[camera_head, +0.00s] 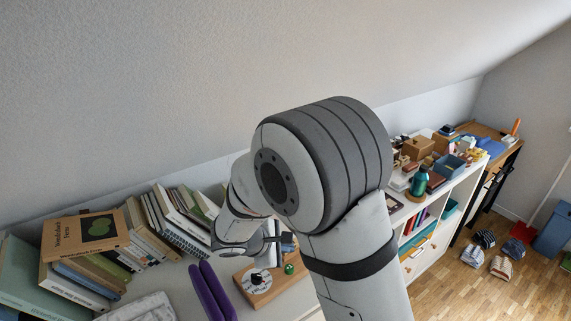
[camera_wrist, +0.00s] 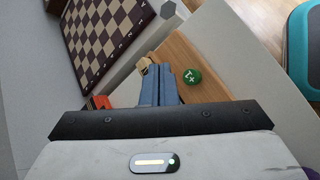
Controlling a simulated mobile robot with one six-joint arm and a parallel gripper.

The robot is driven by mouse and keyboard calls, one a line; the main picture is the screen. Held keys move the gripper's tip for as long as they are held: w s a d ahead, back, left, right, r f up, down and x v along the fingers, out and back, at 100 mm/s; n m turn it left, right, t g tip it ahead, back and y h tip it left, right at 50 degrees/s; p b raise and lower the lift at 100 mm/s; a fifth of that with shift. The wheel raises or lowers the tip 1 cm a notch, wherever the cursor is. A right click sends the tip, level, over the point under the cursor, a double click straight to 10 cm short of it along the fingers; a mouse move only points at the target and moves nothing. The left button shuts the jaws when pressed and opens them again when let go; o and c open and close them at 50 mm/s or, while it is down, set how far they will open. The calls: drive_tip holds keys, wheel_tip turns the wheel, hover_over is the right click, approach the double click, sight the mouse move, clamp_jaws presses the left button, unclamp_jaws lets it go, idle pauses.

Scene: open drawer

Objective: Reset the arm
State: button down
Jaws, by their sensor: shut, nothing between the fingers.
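My gripper (camera_wrist: 160,72) shows in the wrist view with its two blue-grey fingers together and nothing between them. The fingers point toward a wooden board (camera_wrist: 205,65) with a green ball (camera_wrist: 192,76) on it, just right of the fingertips. A small tan block (camera_wrist: 144,64) is close to the left of the fingertips. In the head view my arm is bent over the white shelf top, and its large joint hides much of the middle. The wooden board (camera_head: 252,296) and green ball (camera_head: 289,269) are below the wrist there.
Books (camera_head: 85,240) crowd the left of the shelf top, with purple objects (camera_head: 212,290) near its front. A chessboard (camera_wrist: 103,32) is at the wrist view's upper left. A cluttered white shelf (camera_head: 440,215) stands right. Shoes (camera_head: 485,239) lie on open wooden floor (camera_head: 466,282).

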drive_tip(key=shift+d+r, duration=0.2)
drive_tip(key=shift+d, duration=0.05)
drive_tip(key=s+d+r+m+g+y, duration=0.1)
drive_tip(key=s+d+r+m+g, duration=0.15)
drive_tip(key=d+m, duration=0.2)
drive_tip(key=s+d+r+m+g, duration=0.1)
drive_tip(key=s+d+r+m, duration=0.25)
drive_tip(key=d, duration=0.25)
drive_tip(key=s+d+r+m+y, duration=0.2)
drive_tip(key=s+r+m+y, duration=0.1)
drive_tip(key=s, duration=0.3)
drive_tip(key=s+d+r+m+y, duration=0.1)
drive_tip(key=s+r+m+y, duration=0.2)
drive_tip(key=s+m, duration=0.3)
drive_tip(key=shift+s+d+r, duration=0.35)
drive_tip(key=shift+r, duration=0.15)
